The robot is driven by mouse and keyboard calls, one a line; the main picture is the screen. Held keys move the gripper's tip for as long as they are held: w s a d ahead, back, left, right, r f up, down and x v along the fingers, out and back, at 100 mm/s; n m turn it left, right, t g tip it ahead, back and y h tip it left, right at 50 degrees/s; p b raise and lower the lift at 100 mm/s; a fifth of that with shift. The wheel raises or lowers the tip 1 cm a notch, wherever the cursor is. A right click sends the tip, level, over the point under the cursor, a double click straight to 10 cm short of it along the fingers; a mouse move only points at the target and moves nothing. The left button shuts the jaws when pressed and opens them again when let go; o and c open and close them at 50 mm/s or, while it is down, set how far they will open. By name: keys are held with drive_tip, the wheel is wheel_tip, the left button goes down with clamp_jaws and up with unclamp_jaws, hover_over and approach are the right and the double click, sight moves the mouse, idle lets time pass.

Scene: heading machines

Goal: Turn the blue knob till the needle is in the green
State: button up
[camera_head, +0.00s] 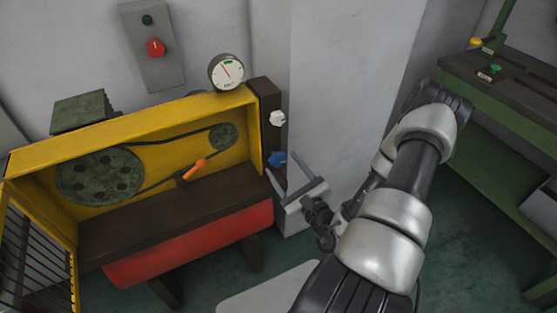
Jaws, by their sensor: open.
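The blue knob (277,158) sits on the dark side panel (267,100) at the right end of the yellow machine, below a white knob (277,118). The round gauge (227,72) stands on top of the machine, with a small green mark at the top of its white face. Its thin red needle points up and to the left, a little left of the green. My gripper (283,172) is open, its two fingers spread just below and right of the blue knob. I cannot tell whether a finger touches the knob.
A pale wall column (335,100) stands close on the right. A grey box with a red knob (156,48) hangs behind. A green bench (490,85) is far right.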

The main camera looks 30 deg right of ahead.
sight(280, 161)
drive_tip(key=shift+w, duration=2)
drive_tip(key=c, duration=1.1)
drive_tip(key=m+p, duration=0.2)
drive_tip(key=m, duration=0.2)
drive_tip(key=shift+r+m+p, duration=0.1)
drive_tip(key=shift+m+p, duration=0.2)
drive_tip(key=shift+p, duration=0.1)
drive_tip(key=m+p, duration=0.1)
drive_tip(key=m, duration=0.2)
drive_tip(key=m+p, duration=0.1)
drive_tip(key=m, duration=0.1)
drive_tip(key=shift+d+f+m, duration=0.15)
drive_tip(key=shift+f+m, duration=0.05)
drive_tip(key=shift+m, duration=0.2)
drive_tip(key=shift+s+m+p, duration=0.1)
drive_tip(key=shift+m+p, duration=0.2)
